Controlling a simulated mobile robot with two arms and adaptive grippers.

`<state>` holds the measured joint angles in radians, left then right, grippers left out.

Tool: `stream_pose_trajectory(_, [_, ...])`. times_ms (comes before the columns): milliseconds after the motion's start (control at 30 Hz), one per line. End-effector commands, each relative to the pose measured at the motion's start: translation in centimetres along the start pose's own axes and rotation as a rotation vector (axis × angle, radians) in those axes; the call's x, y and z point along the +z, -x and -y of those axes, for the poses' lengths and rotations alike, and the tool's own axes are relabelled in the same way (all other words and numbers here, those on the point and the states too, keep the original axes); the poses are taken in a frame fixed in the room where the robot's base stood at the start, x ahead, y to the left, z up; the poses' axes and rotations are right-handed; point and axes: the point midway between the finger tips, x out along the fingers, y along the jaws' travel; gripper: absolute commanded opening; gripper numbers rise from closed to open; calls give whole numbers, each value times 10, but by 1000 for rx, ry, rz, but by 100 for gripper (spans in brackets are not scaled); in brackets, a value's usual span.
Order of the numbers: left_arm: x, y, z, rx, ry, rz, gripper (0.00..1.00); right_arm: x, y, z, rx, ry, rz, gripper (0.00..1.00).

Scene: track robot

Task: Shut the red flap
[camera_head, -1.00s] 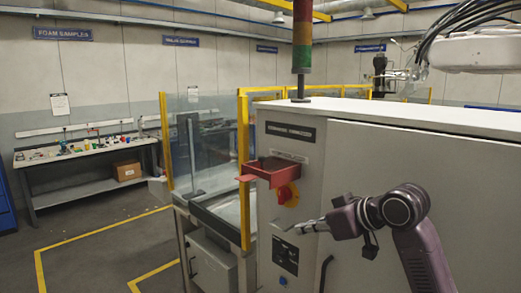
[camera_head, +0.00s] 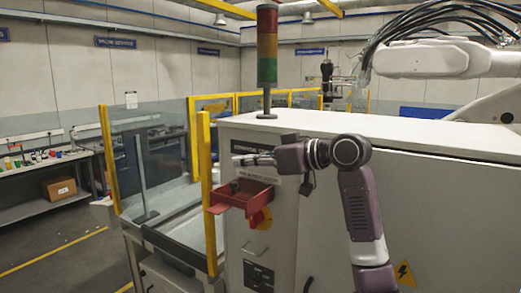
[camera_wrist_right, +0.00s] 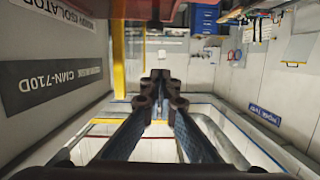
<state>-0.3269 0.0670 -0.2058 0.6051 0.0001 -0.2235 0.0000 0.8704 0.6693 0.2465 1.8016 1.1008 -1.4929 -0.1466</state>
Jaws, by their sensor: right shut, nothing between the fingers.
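My right gripper (camera_head: 240,160) is shut and empty. It points left just above the flap, with a gap between them. In the right wrist view the shut fingers (camera_wrist_right: 160,78) show in the middle, and part of the red flap (camera_wrist_right: 118,40) shows at the top of the upside-down picture. My left gripper is not in view.
The cabinet (camera_head: 330,220) fills the right. A yellow post (camera_head: 206,190) stands close left of the flap, with clear guard panels (camera_head: 150,160) beyond. A signal tower (camera_head: 267,60) stands on the cabinet. Floor at the left is free.

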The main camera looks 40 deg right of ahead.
Motion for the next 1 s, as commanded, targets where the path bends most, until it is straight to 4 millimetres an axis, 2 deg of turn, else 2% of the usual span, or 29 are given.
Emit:
stream_pose_trajectory(33, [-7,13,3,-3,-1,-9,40,-5,-11,1,-5,-6,3,0])
stream_pose_trajectory(67, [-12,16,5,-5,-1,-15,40,-5,-18,1,-4,-4,3,0])
stream_pose_trajectory(133, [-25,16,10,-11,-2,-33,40,9,-20,0,-1,-4,4,0])
stream_pose_trajectory(300, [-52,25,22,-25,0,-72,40,27,-24,0,-1,-2,3,0])
stream_pose_trajectory(433, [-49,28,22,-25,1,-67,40,35,-25,0,1,-2,2,0])
stream_pose_trajectory(700, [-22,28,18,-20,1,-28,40,40,-26,0,1,0,1,0])
stream_pose_trajectory(1000, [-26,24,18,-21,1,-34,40,42,-26,0,7,20,1,0])
